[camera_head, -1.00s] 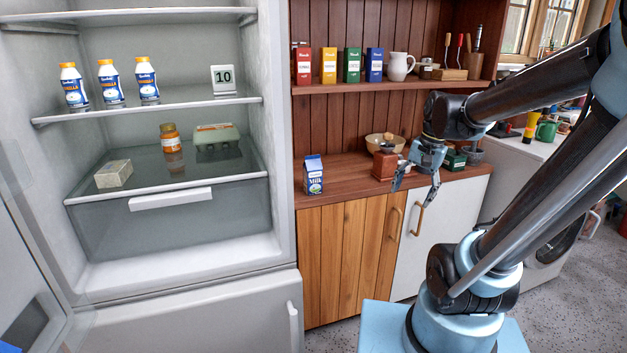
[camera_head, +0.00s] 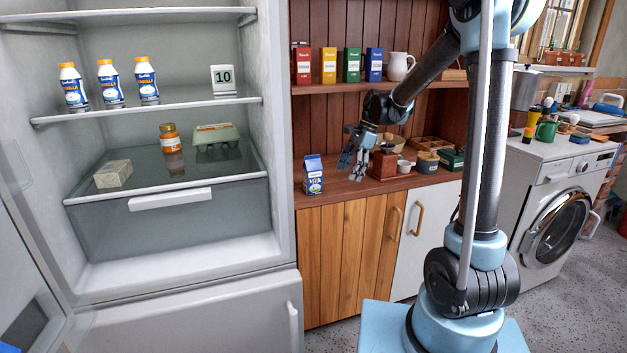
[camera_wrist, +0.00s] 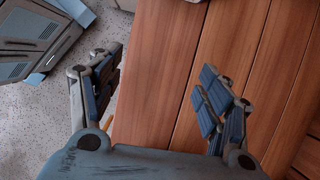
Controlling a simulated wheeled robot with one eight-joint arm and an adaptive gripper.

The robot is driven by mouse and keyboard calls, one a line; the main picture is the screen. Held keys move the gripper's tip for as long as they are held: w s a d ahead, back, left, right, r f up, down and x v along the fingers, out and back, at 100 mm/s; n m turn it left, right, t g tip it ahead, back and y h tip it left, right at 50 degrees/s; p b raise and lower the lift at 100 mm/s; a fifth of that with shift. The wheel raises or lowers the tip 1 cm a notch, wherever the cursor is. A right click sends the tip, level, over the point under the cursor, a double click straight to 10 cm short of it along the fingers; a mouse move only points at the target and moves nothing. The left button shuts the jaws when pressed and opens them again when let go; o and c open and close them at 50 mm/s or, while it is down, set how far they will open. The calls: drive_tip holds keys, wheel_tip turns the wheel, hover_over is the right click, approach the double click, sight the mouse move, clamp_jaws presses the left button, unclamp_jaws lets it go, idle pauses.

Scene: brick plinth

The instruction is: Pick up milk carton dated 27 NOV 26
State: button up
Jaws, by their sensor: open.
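One milk carton (camera_head: 313,175) shows, white and blue with a gabled top and the word "Milk" on its front. It stands upright on the wooden counter (camera_head: 335,190), just right of the open fridge. Its date is too small to read. My gripper (camera_head: 349,172) is to the right of the carton, apart from it, fingers angled down over the counter. In the wrist view my gripper (camera_wrist: 160,95) has its fingers spread, with only bare counter boards and floor between and beyond them. The carton is not clearly seen in the wrist view.
The open fridge (camera_head: 170,270) holds several white bottles, a jar, an egg carton and a "10" sign. A wooden grinder (camera_head: 385,164), bowl (camera_head: 392,142) and small pots stand right of my gripper. A shelf (camera_head: 350,88) with coloured boxes hangs above. Counter near the carton is clear.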

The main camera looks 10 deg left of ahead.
sight(314, 177)
drive_tip(key=shift+w+a+f, duration=0.2)
drive_tip(key=shift+a+f, duration=0.05)
drive_tip(key=shift+a, duration=0.3)
drive_tip(key=s+a, duration=0.1)
drive_tip(key=a, duration=0.1)
drive_tip(key=s+a, duration=0.1)
drive_tip(key=a, duration=0.1)
drive_tip(key=s+a, duration=0.2)
drive_tip(key=shift+a, duration=0.15)
drive_tip(key=a, duration=0.1)
drive_tip(key=s+a, duration=0.2)
drive_tip(key=a, duration=0.1)
drive_tip(key=shift+s+f, duration=0.2)
drive_tip(key=shift+f, duration=0.2)
drive_tip(key=shift+a+f, duration=0.1)
drive_tip(key=shift+f, duration=0.05)
drive_tip(key=c, duration=1.4)
